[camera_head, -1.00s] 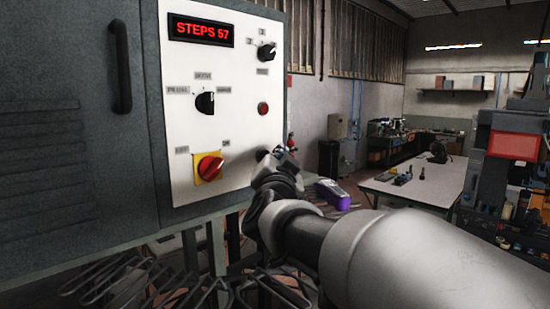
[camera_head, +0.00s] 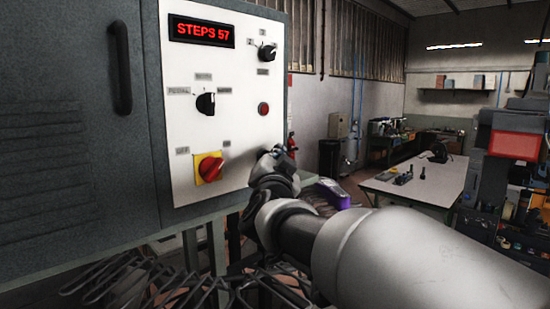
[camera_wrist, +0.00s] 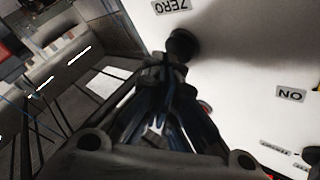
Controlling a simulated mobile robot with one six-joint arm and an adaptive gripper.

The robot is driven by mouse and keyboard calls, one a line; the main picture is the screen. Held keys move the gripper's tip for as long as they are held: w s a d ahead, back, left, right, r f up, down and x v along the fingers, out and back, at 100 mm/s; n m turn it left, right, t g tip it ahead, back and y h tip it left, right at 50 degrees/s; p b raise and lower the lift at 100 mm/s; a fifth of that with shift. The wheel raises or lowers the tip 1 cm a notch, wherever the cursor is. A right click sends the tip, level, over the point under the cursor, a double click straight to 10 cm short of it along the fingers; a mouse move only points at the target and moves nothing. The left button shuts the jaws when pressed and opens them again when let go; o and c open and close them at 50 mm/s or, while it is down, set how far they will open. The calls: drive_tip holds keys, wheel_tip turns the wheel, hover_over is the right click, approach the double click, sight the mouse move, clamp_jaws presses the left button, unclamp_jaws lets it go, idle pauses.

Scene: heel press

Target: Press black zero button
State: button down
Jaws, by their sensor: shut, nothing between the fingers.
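The black zero button (camera_wrist: 183,44) sticks out of the white panel in the wrist view, beside its ZERO label (camera_wrist: 172,5), which appears upside down. My gripper (camera_wrist: 167,68) is shut and empty, its fingertips right in front of the button and overlapping its lower edge in the picture. I cannot tell whether they touch it. In the head view my gripper (camera_head: 271,156) is at the lower right of the white control panel (camera_head: 225,125), and the button is hidden behind it.
The panel carries a red-and-yellow rotary switch (camera_head: 209,167), a black selector (camera_head: 206,103), another black knob (camera_head: 266,52), a red button (camera_head: 263,108) and a display (camera_head: 201,31) reading STEPS 57. A white table (camera_head: 410,184) stands at the right.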

drive_tip(key=shift+w+a, duration=0.35)
idle(0.7)
idle(0.4)
drive_tip(key=shift+s+d+b, duration=0.3)
drive_tip(key=shift+s+d, duration=0.3)
drive_tip(key=s+d+b, duration=0.2)
drive_tip(key=s+d, duration=0.1)
drive_tip(key=shift+s+d, duration=0.25)
drive_tip(key=shift+d, duration=0.05)
idle(0.6)
